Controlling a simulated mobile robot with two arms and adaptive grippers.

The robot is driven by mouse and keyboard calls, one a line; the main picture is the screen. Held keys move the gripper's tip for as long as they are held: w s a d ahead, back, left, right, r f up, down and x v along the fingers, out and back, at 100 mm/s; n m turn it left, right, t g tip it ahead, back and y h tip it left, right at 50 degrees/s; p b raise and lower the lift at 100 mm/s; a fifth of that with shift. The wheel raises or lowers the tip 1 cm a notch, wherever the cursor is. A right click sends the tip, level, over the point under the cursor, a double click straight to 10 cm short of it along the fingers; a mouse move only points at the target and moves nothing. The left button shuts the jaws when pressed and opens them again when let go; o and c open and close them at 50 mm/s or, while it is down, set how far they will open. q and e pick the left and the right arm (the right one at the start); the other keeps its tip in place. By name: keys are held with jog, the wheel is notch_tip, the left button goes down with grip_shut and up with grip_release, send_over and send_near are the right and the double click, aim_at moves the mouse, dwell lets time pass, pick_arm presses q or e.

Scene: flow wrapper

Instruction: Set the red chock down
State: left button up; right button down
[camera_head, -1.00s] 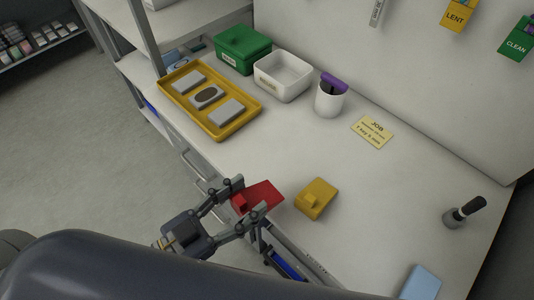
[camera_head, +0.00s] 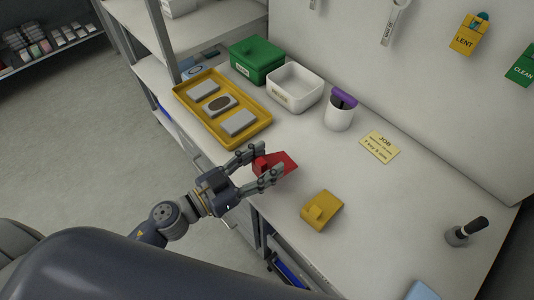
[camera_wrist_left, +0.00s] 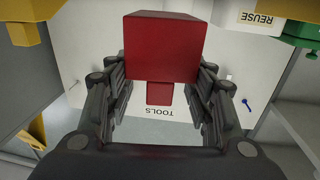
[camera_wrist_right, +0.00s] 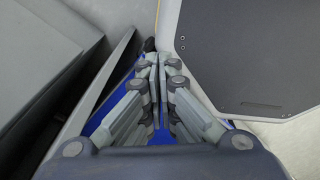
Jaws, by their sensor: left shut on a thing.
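The red chock (camera_head: 282,163) is between the fingers of my left gripper (camera_head: 266,166), near the front edge of the worktable (camera_head: 330,160). In the left wrist view the red chock (camera_wrist_left: 163,48) fills the space between the fingers of my left gripper (camera_wrist_left: 163,95), which is shut on it. Whether its underside touches the table cannot be told. A yellow chock (camera_head: 322,211) lies on the table to the right of the red one. My right gripper (camera_wrist_right: 158,62) shows only in its own wrist view, with its fingertips together and nothing between them.
A yellow tray (camera_head: 228,139) with grey pieces lies behind the red chock. A green box (camera_head: 257,62), a white bin (camera_head: 295,90) and a white cup (camera_head: 339,117) stand along the back. The table between cup and yellow chock is clear.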

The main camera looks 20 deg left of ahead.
aim_at(267, 156)
pick_arm(q)
jog(key=w, duration=0.2)
jog(key=shift+w+f, duration=0.1)
jog(key=shift+w, duration=0.2)
jog(key=f, duration=0.1)
jog(key=w+f+b, duration=0.1)
jog(key=shift+w+a+f, duration=0.1)
jog(key=shift+w+f, duration=0.15)
jog(key=shift+f, duration=0.1)
jog(key=shift+f+p, duration=0.25)
jog(key=shift+p, duration=0.05)
jog(key=shift+f, duration=0.2)
jog(key=o, duration=1.3)
jog(key=shift+c, duration=0.2)
